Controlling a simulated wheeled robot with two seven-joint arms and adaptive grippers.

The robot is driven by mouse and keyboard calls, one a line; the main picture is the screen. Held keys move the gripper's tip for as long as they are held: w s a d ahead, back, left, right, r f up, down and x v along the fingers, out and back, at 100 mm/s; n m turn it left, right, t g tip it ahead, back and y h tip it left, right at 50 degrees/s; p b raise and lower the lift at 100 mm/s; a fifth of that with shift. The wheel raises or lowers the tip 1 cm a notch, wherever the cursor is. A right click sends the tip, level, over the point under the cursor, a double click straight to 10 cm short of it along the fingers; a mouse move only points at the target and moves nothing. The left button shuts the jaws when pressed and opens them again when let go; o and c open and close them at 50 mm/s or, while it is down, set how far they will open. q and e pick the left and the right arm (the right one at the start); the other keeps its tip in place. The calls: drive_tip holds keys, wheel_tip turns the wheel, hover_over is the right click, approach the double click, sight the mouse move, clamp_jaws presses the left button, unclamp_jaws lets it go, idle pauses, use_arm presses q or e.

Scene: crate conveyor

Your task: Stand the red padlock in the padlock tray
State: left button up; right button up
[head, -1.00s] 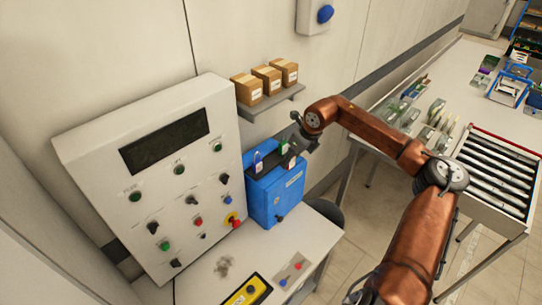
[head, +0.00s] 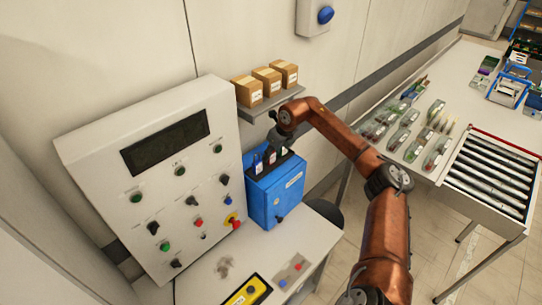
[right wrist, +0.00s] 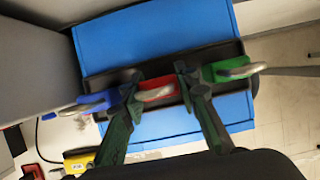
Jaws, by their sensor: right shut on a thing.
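The red padlock (right wrist: 155,92) is between the two fingers of my right gripper (right wrist: 158,78) in the right wrist view, and the gripper is shut on it. It is over or in the dark padlock tray (right wrist: 222,51) on top of a blue box (head: 283,200). A blue padlock (right wrist: 95,101) is on its left and a green padlock (right wrist: 232,70) on its right. In the head view my right gripper (head: 272,143) is above the tray and hides much of it. I cannot tell whether the red padlock touches the tray floor. My left gripper is not in view.
A grey control panel (head: 105,185) stands close on the left of the blue box. A shelf (head: 272,104) with small cartons is on the wall behind the gripper. A yellow-and-black control box (head: 248,291) lies on the table in front. A roller conveyor (head: 488,180) is at right.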

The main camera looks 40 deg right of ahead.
drive_tip(key=shift+f, duration=0.15)
drive_tip(key=o, duration=0.9)
drive_tip(key=v, duration=0.5)
drive_tip(key=s, duration=0.7)
drive_tip(key=shift+s+d+b, duration=0.2)
drive_tip(key=shift+d+b, duration=0.1)
drive_tip(key=shift+d, duration=0.05)
drive_tip(key=shift+s+d+p, duration=0.15)
drive_tip(key=shift+s+p, duration=1.2)
drive_tip(key=shift+s, duration=0.95)
